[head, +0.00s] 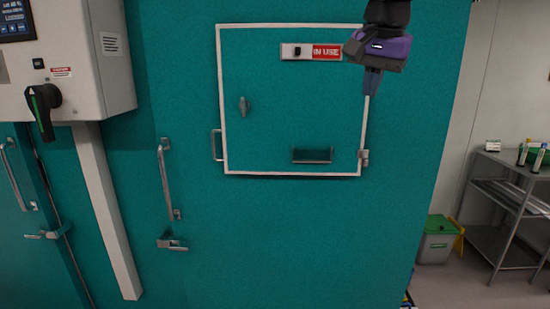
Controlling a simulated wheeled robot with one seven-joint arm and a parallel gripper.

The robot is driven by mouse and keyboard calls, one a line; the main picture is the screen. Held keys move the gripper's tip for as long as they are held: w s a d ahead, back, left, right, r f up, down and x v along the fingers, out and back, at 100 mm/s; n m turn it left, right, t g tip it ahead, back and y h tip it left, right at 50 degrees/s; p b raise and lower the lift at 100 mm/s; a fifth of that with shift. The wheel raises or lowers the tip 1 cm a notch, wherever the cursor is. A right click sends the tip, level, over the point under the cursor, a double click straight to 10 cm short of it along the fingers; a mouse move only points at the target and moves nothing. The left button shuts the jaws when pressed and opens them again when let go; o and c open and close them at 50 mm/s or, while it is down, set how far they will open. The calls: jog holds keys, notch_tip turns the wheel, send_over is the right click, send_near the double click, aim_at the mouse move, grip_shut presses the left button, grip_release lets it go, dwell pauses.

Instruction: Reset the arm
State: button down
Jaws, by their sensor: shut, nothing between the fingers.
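My gripper (372,82) hangs at the upper right of the head view, pointing down, with its dark fingers together and nothing between them. Its purple and black body is in front of the right edge of a small white-framed hatch (270,125) in a teal chamber wall. The gripper covers part of the hatch's top right corner. The rest of my arm is out of the picture above. I cannot tell how far the fingers are from the hatch.
The hatch bears a slider sign (312,52) reading "IN USE", a small latch (244,106) and a metal bracket (312,155). A control box (95,50) with a black rotary handle (42,108) is at left. A metal trolley (505,200) and a green-lidded bin (437,240) stand at right.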

jog(key=s+d+f+n, duration=0.2)
jog(key=s+d+f, duration=0.2)
jog(key=s, duration=0.4)
jog(key=s+d+f+n+t, duration=0.1)
jog(key=s+d+f, duration=0.3)
jog(key=s, duration=0.4)
jog(key=s+d+f+n, duration=0.3)
jog(key=s+f, duration=0.3)
jog(key=s, duration=0.2)
jog(key=shift+s+d+t, duration=0.15)
jog(key=shift+d+t, duration=0.15)
jog(key=shift+d, duration=0.3)
jog(key=shift+f, duration=0.1)
